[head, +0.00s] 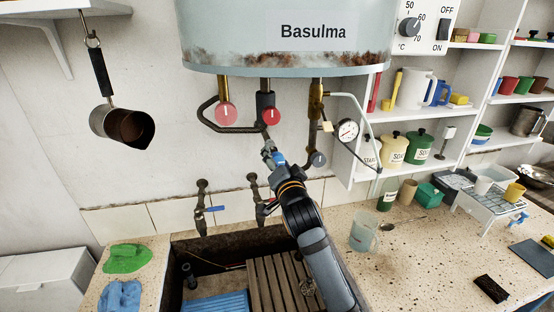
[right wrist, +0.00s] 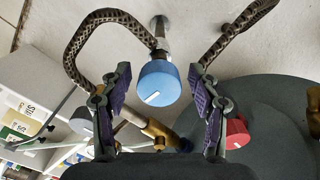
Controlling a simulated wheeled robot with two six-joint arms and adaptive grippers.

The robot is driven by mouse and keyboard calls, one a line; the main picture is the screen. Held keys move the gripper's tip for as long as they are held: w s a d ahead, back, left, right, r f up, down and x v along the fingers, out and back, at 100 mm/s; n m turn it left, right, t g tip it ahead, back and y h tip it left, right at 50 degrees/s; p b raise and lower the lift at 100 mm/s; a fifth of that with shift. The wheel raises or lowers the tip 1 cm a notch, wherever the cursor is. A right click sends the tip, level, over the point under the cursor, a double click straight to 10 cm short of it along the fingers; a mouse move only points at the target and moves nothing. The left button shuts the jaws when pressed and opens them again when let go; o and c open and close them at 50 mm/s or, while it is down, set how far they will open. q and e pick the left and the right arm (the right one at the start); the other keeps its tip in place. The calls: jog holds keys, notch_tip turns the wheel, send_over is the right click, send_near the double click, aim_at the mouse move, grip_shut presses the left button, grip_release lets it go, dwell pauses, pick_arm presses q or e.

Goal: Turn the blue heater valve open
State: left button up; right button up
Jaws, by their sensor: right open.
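The blue heater valve (right wrist: 158,83) is a round blue knob with a white line, in the middle of the right wrist view. In the head view a small blue part of it (head: 279,158) shows at the end of my right arm, mostly hidden. My right gripper (head: 272,156) is below the heater (head: 285,40). In the right wrist view the gripper (right wrist: 159,92) is open, with one finger to each side of the blue knob. I cannot tell if either finger touches it. My left gripper is not in view.
Two red knobs (head: 226,114) (head: 271,116), a grey knob (head: 318,160) and a pressure gauge (head: 347,130) hang on pipes close by. Two taps (head: 202,205) (head: 254,190) stand over the stone trough (head: 180,250) below. Shelves (head: 405,165) with containers are at the right.

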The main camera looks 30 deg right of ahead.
jog(key=shift+w+d+f, duration=0.1)
jog(key=shift+d, duration=0.05)
jog(key=shift+c, duration=1.4)
jog(key=c, duration=0.9)
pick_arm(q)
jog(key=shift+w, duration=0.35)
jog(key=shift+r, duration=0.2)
pick_arm(e)
jog(key=shift+n, duration=0.4)
jog(key=n+p, duration=0.2)
jog(key=n, duration=0.2)
jog(key=n+p, duration=0.2)
jog(key=n, duration=0.2)
jog(key=shift+f, duration=0.1)
jog(key=n+p, duration=0.3)
jog(key=n, duration=0.2)
jog(key=shift+n, duration=0.3)
pick_arm(q)
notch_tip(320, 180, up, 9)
jog(key=p, duration=0.2)
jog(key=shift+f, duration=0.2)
pick_arm(e)
jog(key=shift+f+n, duration=0.15)
jog(key=shift+n, duration=1.55)
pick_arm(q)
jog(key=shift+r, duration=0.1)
